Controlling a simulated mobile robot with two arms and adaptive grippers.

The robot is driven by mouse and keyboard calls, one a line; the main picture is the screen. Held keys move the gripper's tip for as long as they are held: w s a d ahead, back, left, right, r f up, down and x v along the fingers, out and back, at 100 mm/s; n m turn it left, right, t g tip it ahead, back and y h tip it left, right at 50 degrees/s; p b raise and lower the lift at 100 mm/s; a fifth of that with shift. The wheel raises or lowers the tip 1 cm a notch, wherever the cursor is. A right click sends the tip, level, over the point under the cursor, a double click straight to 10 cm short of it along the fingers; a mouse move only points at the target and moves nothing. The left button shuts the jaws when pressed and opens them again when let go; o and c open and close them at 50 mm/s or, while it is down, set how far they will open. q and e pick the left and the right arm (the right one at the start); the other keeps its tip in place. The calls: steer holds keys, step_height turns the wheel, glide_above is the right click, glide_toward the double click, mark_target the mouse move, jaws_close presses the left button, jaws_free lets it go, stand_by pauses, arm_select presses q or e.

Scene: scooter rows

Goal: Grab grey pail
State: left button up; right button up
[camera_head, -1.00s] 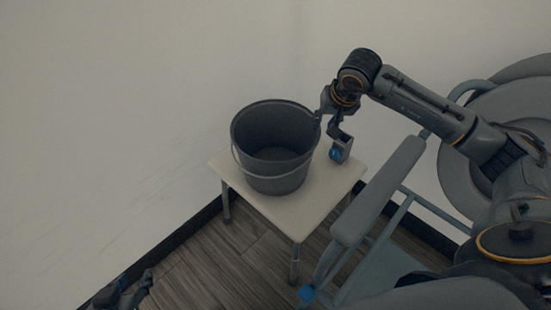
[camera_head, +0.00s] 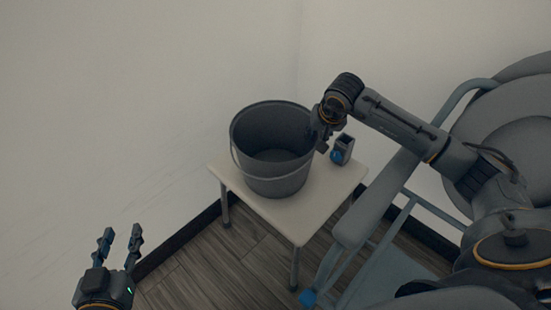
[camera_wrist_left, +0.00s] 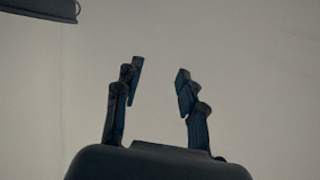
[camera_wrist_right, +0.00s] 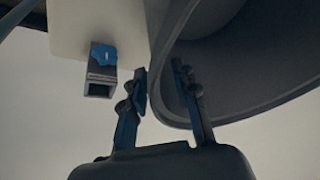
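The grey pail (camera_head: 270,182) stands upright on a small pale table (camera_head: 300,222), its wire handle hanging down at the side. My right gripper (camera_head: 318,138) is at the pail's right rim. In the right wrist view the fingers of this gripper (camera_wrist_right: 160,75) are apart, with the pail's rim (camera_wrist_right: 152,62) between them: one finger is inside the pail, the other outside. Whether they touch the wall is unclear. My left gripper (camera_head: 122,238) is open and empty, low at the left, well apart from the pail; its spread fingers also show in the left wrist view (camera_wrist_left: 158,75).
A small grey open box with a blue part (camera_head: 343,150) stands on the table close right of the pail; it also shows in the right wrist view (camera_wrist_right: 101,72). A blue-grey chair (camera_head: 375,200) stands right of the table. Walls (camera_head: 130,100) rise behind.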

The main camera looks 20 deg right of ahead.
jaws_close()
steer(key=shift+r, duration=0.15)
